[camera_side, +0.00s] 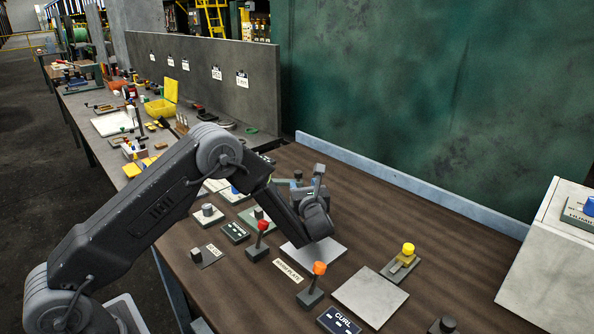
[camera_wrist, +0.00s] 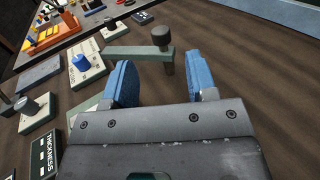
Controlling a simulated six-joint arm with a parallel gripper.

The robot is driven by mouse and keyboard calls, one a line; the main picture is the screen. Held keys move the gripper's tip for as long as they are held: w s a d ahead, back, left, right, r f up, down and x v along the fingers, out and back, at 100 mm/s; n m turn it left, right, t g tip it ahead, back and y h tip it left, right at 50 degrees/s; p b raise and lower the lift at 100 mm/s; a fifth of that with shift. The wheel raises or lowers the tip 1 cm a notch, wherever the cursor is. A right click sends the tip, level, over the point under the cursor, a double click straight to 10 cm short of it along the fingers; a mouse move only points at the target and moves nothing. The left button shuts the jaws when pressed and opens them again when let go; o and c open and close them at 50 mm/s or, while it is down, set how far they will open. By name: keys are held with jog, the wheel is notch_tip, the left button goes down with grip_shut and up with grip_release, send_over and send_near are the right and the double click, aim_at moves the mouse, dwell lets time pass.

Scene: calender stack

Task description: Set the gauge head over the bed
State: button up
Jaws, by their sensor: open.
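My gripper (camera_wrist: 158,84) is open, with two blue fingertips apart at the middle of the wrist view. Just beyond them is a grey-green bar (camera_wrist: 137,51) with a dark round knob (camera_wrist: 161,35) on a short post, likely the gauge head on its arm. The post shows between the fingertips, but I cannot tell whether it lies between them in depth. In the side view my gripper (camera_side: 299,187) is small and partly hidden behind my wrist. I cannot tell which plate is the bed.
A red-knobbed lever (camera_side: 262,228), an orange-knobbed lever (camera_side: 318,270) and a yellow-knobbed device (camera_side: 407,250) stand on the brown table. Grey plates (camera_side: 370,297) lie flat. A blue knob (camera_wrist: 82,62) sits left in the wrist view. The table's back right is clear.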

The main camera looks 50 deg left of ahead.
aim_at(299, 174)
jog(key=x, duration=1)
jog(key=shift+a, duration=0.1)
grip_shut()
